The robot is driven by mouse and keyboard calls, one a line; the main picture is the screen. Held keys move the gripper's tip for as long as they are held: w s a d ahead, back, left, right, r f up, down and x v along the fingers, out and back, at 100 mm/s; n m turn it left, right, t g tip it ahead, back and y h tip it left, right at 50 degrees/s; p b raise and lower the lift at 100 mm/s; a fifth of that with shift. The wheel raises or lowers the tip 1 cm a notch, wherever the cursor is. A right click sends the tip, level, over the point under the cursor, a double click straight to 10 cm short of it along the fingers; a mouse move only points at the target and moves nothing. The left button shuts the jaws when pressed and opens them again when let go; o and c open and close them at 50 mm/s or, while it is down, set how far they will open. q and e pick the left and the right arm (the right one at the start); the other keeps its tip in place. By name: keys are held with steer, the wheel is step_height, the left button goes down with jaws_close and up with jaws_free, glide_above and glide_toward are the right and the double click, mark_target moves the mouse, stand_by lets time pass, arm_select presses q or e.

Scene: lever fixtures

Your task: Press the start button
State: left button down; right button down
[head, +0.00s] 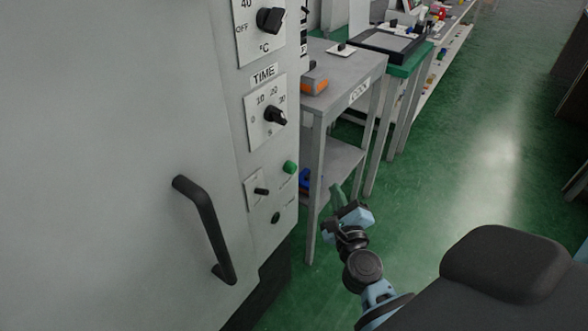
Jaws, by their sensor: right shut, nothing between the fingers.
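The grey cabinet's control panel (263,241) stands at the left in the head view. A green button (290,167) sits on its lower part, under the TIME dial. A small black lever switch (261,191) and a round black button (275,217) are below it. Any labels beside them are too small to read. My right gripper (338,190) is shut and empty, to the right of the panel and slightly lower in the picture than the green button. It is apart from the panel. My left gripper is out of view.
The TIME dial (274,115) and a temperature dial (269,19) are higher on the panel. A black door handle (206,229) sticks out at left. A grey table (349,75) with an orange-grey box (314,83) stands behind my right gripper. Green floor is open at right.

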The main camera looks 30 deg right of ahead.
mark_target(291, 168)
steer(key=w+a+b, duration=0.1)
steer(key=w+a, duration=0.2)
steer(key=w, duration=0.5)
steer(key=shift+a, duration=0.2)
steer(key=shift+w, duration=0.1)
stand_by(1.1)
steer(key=shift+w, duration=0.1)
stand_by(0.8)
steer(key=shift+w+a, duration=0.15)
steer(key=shift+w, duration=0.15)
steer(key=shift+w+a, duration=0.25)
steer(key=shift+w, duration=0.25)
stand_by(0.9)
steer(key=shift+s, duration=0.1)
steer(key=shift+s+d, duration=0.4)
steer(key=shift+s, duration=0.4)
steer(key=shift+s, duration=0.1)
